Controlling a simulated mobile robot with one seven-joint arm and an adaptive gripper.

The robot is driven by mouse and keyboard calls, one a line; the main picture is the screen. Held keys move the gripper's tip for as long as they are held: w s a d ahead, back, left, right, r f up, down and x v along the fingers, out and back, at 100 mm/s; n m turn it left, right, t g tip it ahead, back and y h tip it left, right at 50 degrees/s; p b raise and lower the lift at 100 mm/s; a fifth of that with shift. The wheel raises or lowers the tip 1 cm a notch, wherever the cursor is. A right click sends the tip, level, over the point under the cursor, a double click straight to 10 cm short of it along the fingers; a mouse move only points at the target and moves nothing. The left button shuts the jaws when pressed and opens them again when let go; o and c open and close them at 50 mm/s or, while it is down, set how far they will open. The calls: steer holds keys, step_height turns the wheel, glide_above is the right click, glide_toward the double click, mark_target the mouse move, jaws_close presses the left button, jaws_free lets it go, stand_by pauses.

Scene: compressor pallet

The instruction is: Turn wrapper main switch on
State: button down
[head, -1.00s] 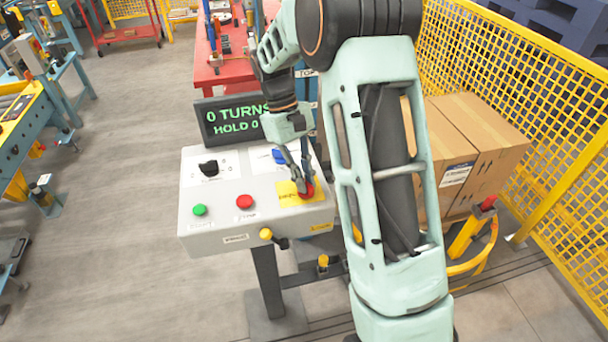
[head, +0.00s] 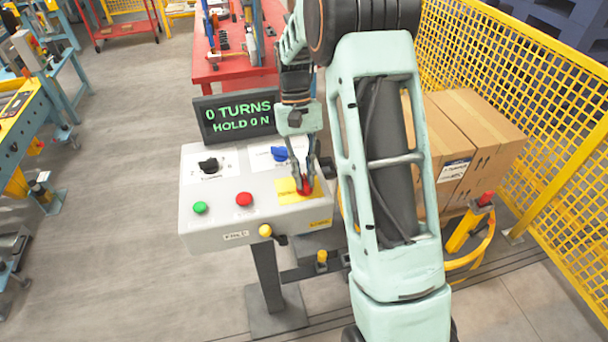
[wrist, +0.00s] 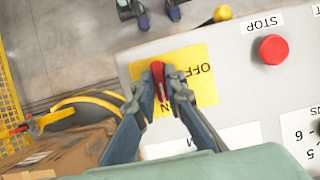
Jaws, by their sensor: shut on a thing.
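The main switch is a red knob (wrist: 157,72) on a yellow plate (wrist: 202,92) marked OFF and ON. In the head view the red knob (head: 305,188) is at the right front of the grey control box (head: 235,227). My gripper (wrist: 160,90) is shut on the knob, one finger on each side. It also shows in the head view (head: 304,181), reaching down to the plate. The fingers partly cover the knob and the ON label, so the exact switch position is hard to tell.
A display (head: 236,118) behind reads "0 TURNS HOLD 0 N". Cartons (head: 480,135) and a yellow fence (head: 520,110) stand right.

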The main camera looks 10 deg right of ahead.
steer(key=c, duration=2)
jaws_free()
steer(key=shift+w+r, duration=0.1)
steer(key=v, duration=1.1)
steer(key=shift+w+r, duration=0.1)
steer(key=shift+r, duration=0.3)
